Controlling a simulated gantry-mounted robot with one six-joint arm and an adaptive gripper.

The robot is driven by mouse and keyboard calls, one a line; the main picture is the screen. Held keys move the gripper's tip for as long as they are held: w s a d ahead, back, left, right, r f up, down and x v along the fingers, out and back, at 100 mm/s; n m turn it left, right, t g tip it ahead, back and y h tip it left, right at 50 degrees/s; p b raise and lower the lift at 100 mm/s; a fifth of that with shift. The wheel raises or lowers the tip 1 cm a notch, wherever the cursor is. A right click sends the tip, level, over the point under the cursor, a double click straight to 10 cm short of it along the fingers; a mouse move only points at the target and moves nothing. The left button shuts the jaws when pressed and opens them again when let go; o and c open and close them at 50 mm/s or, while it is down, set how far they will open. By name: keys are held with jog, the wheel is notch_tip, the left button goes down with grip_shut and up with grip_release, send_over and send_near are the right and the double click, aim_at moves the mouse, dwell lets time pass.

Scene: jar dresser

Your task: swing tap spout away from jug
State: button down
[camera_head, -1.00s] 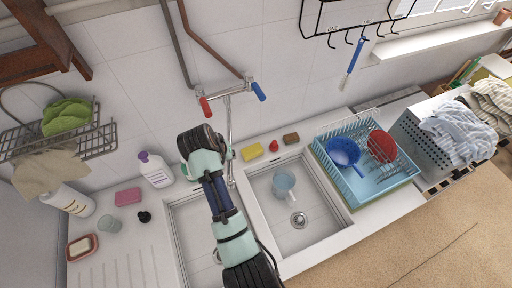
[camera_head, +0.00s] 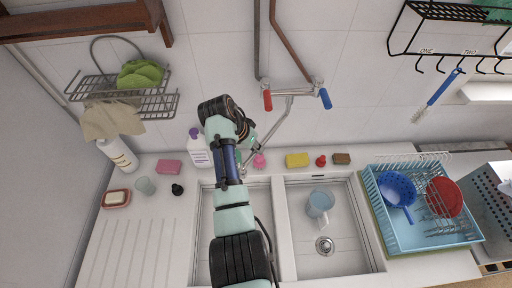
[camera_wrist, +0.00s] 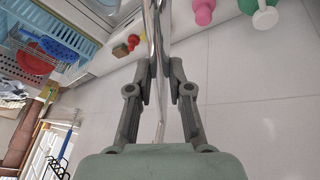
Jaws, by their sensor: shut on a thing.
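The chrome tap spout (camera_head: 273,133) slants down and left from the wall tap, with its lower end toward the left basin and partly hidden by my arm. The light-blue jug (camera_head: 320,200) stands in the right basin, apart from the spout and to its right. My gripper (camera_wrist: 159,80) is closed around the spout, which runs between its fingers in the wrist view (camera_wrist: 156,35). In the head view my wrist covers most of the gripper. The tap has a red handle (camera_head: 267,101) and a blue handle (camera_head: 325,98).
A yellow sponge (camera_head: 297,160), a pink item (camera_head: 259,160) and a white-purple bottle (camera_head: 199,148) stand along the back ledge. The blue dish rack (camera_head: 408,238) is at the right. A wire shelf (camera_head: 150,104) hangs at the left. The jug's basin has free room around it.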

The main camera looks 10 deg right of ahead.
jog(key=shift+f, duration=0.1)
jog(key=c, duration=1.1)
grip_release()
jog(key=shift+d, duration=0.1)
jog(key=v, duration=1.2)
